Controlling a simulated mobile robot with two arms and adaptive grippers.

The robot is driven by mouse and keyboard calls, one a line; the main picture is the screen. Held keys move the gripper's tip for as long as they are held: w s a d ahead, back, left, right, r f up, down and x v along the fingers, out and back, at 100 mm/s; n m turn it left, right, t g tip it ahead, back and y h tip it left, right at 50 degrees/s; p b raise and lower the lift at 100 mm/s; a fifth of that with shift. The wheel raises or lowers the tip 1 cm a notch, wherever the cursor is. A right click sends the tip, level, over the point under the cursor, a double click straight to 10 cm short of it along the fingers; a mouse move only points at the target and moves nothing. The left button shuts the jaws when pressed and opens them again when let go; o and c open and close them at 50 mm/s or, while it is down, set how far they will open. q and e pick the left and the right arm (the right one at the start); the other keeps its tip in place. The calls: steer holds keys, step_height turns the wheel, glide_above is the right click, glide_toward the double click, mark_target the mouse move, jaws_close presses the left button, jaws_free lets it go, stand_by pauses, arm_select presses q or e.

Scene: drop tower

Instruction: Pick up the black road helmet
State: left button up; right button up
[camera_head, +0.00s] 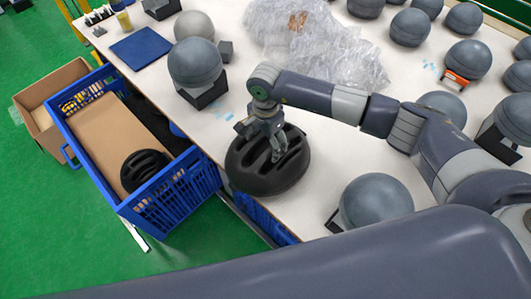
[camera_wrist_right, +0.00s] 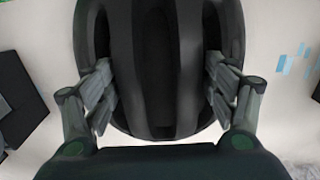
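The black road helmet (camera_head: 262,176) with long vents sits at the left edge of the white table in the head view, partly over the blue crate's side. I cannot tell whether it rests on the table or is raised. My right gripper (camera_head: 268,135) is over it, fingers pointing down at its vents. In the right wrist view the helmet (camera_wrist_right: 158,70) fills the middle, with the fingers (camera_wrist_right: 160,92) spread wide on its two sides, against or very near the shell. Whether they grip it is unclear. My left gripper is not in view.
A blue crate (camera_head: 190,190) left of the table holds cardboard and another black helmet (camera_head: 145,170). Several grey spheres, one on a black stand (camera_head: 195,62), stand around the table (camera_head: 235,95). Clear plastic wrap (camera_head: 330,45) lies behind my right arm. A blue mat (camera_head: 140,47) lies at the back left.

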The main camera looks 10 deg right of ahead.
steer(key=shift+r, duration=0.1)
steer(key=c, duration=1.3)
steer(key=shift+o, duration=0.2)
